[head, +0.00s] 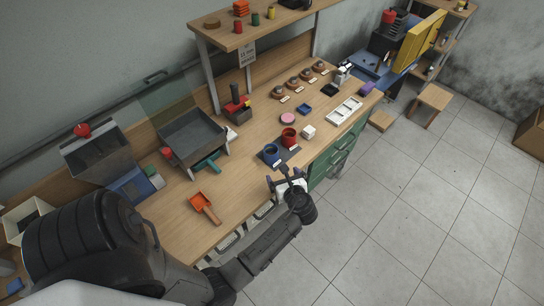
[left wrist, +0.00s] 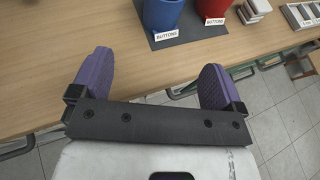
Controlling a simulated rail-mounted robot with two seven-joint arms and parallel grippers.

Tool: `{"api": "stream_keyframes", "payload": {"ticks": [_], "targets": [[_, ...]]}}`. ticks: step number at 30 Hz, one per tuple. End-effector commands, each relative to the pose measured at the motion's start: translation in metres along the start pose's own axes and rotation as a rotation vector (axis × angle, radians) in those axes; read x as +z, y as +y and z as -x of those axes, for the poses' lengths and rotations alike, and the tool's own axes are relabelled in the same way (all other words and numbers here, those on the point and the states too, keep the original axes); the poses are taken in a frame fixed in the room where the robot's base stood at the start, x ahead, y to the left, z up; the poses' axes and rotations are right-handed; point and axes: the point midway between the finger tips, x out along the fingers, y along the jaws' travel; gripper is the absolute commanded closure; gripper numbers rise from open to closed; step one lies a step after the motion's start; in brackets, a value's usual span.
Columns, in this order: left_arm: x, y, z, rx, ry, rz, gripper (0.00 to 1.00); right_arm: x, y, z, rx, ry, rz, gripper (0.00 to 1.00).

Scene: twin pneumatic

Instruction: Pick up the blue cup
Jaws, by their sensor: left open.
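The blue cup (head: 271,155) stands upright on a dark mat (head: 287,157) near the front edge of the workbench. In the left wrist view the blue cup (left wrist: 163,14) is at the top, behind a label reading BUTTONS, its upper part cut off. My left gripper (head: 283,177) is just in front of the cup at the bench edge. In the left wrist view its two purple fingers (left wrist: 154,80) are spread wide with nothing between them, and the cup is beyond them. My right gripper is not in view.
A red cup (head: 289,138) stands on the same mat, right of the blue one. A white box (head: 308,132) and a white tray (head: 346,111) lie further right. An orange scoop (head: 204,205) lies to the left. A dark bin (head: 194,135) stands at the back.

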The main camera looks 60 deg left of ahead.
Motion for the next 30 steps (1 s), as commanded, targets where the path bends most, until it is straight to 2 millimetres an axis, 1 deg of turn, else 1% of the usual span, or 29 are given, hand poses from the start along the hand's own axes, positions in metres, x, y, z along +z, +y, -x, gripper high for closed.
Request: {"api": "stream_keyframes", "payload": {"ticks": [1,3,9,12,15,20,30], "targets": [[0.0,0.0,-0.009,0.001,-0.003,-0.003,0.06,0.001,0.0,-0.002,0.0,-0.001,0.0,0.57],[0.0,0.0,-0.022,0.002,-0.002,-0.003,0.06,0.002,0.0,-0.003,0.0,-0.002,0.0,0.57],[0.0,0.0,-0.054,0.002,-0.001,-0.002,0.06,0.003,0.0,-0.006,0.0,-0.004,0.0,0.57],[0.0,-0.001,-0.065,0.001,0.0,-0.001,0.06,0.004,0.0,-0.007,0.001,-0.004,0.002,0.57],[0.0,-0.001,-0.072,0.001,0.0,0.0,0.06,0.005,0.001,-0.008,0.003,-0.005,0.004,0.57],[0.0,0.0,-0.078,0.001,0.0,0.001,0.06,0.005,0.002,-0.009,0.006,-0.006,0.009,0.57],[0.0,-0.003,-0.119,0.001,0.0,0.0,0.06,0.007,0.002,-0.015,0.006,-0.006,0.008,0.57]]}}
